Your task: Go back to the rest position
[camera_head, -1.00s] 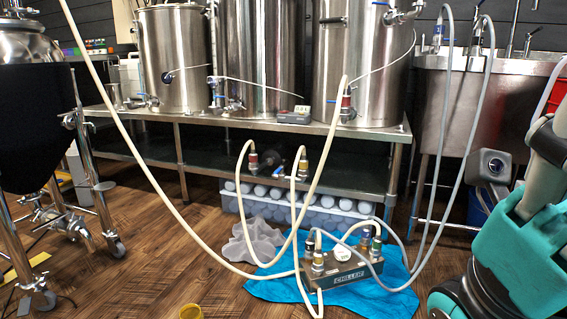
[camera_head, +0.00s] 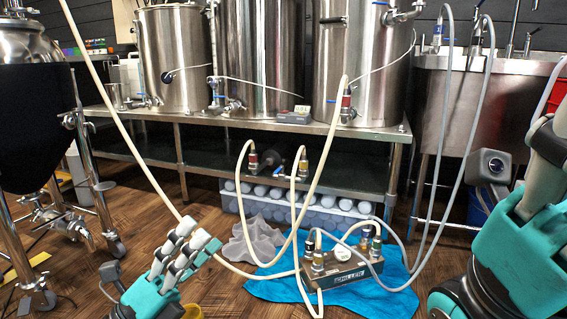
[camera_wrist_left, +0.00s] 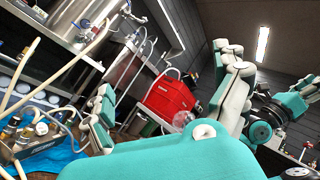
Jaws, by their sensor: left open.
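My left gripper (camera_head: 198,240) is in the lower middle-left of the head view, with teal knuckles and grey-white fingers pointing up and to the right. It is open and holds nothing. In the left wrist view its fingers (camera_wrist_left: 165,85) stand wide apart with empty space between them. It is left of the chiller (camera_head: 340,274), which stands on a blue cloth (camera_head: 270,289) on the floor.
A steel bench (camera_head: 250,127) carries several large kettles (camera_head: 175,55). Pale hoses (camera_head: 135,145) cross the space in front. A grey moulded piece (camera_head: 250,243) lies beside the cloth. A wheeled tank stand (camera_head: 92,190) is at left. A red box (camera_wrist_left: 170,100) shows in the left wrist view.

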